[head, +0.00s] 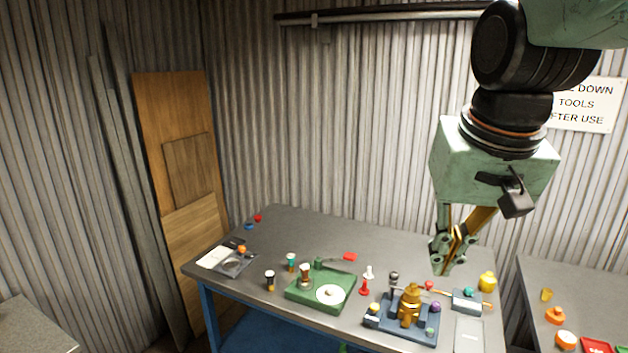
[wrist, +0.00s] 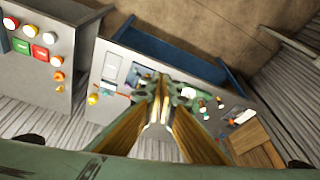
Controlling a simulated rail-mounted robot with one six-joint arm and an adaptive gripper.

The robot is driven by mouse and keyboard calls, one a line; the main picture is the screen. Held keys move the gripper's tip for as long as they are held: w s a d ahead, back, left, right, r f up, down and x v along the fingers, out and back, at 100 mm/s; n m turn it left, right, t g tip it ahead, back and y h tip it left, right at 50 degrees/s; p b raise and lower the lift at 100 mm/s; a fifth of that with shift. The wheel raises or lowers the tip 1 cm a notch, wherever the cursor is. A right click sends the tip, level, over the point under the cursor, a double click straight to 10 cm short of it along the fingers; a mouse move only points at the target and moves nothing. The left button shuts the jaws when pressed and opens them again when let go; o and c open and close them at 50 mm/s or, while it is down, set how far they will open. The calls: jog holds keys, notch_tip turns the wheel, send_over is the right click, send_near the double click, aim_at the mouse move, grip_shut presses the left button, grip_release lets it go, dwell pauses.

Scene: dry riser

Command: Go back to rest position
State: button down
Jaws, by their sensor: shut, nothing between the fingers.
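My gripper (head: 449,262) hangs from my arm above the right part of the grey workbench (head: 300,232) in the head view. Its fingers are together and hold nothing. It appears clear of the bench, with a brass fitting (head: 409,305) on a blue-grey base to its lower left. In the wrist view my gripper (wrist: 161,90) points at the bench and covers part of its middle, so some of the items there are hidden.
A green base (head: 302,293) with a white dial stands mid-bench, among several small coloured pieces. A yellow piece (head: 487,282) stands at the right. A second bench (head: 580,285) holds orange pieces. Corrugated walls stand behind; the bench's back is mostly clear.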

jog(key=s+f+n+b, duration=0.1)
jog(key=s+f, duration=0.2)
jog(key=s, duration=1.7)
jog(key=shift+n, duration=0.3)
